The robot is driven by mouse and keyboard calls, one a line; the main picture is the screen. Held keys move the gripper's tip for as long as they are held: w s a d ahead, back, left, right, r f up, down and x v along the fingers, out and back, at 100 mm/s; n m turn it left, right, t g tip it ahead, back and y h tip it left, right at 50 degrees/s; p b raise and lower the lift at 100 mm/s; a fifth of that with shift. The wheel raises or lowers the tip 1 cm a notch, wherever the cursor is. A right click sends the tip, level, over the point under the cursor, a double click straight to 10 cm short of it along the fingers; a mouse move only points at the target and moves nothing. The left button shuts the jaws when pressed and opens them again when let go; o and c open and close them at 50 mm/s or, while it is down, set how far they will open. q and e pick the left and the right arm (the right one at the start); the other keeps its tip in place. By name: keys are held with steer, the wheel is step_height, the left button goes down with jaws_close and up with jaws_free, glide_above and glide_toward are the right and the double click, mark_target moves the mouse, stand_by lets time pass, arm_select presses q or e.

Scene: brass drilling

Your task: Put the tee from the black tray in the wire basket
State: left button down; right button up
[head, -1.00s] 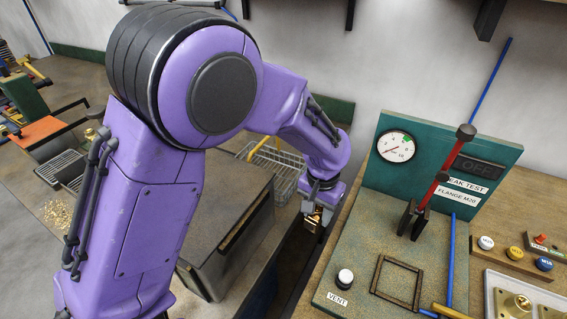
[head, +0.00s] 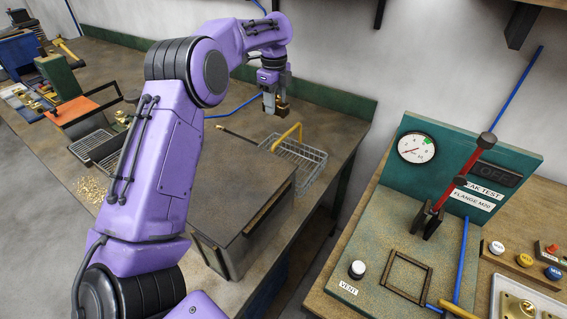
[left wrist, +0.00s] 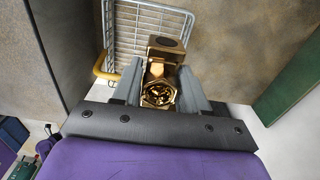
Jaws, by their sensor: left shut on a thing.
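My left gripper (head: 272,104) is high over the back part of the left bench, behind the wire basket. It is shut on a brass tee (left wrist: 160,92), which shows between the two grey fingers in the left wrist view. The wire basket (head: 308,160), with a yellow handle (head: 287,136), stands on the bench. In the left wrist view the basket (left wrist: 150,22) lies just beyond the tee, below it. How high the tee hangs over the bench I cannot tell exactly. I cannot make out the black tray for certain. My right gripper is not in view.
A large grey-brown box (head: 235,200) stands in front of the basket. A leak-test stand with a gauge (head: 416,147) and a red lever (head: 455,180) is on the right bench, across a gap. Brass chips (head: 90,188) lie at the left bench's front edge.

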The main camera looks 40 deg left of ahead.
arm_select(q)
steer(key=f, duration=0.4)
steer(key=f+p, duration=0.1)
steer(key=f, duration=0.3)
steer(key=f+p, duration=0.1)
steer(key=f, duration=0.4)
steer(key=shift+w, duration=0.25)
step_height(320, 180, down, 4)
steer(key=shift+d+f+p, duration=0.1)
steer(key=shift+f+p, duration=0.1)
steer(key=shift+p, duration=0.3)
steer(key=shift+f, duration=0.15)
steer(key=shift+f, duration=0.1)
steer(key=c, duration=0.6)
jaws_free()
steer(key=shift+r, duration=0.45)
step_height(320, 180, up, 11)
steer(key=b, duration=0.3)
steer(key=shift+r, duration=0.2)
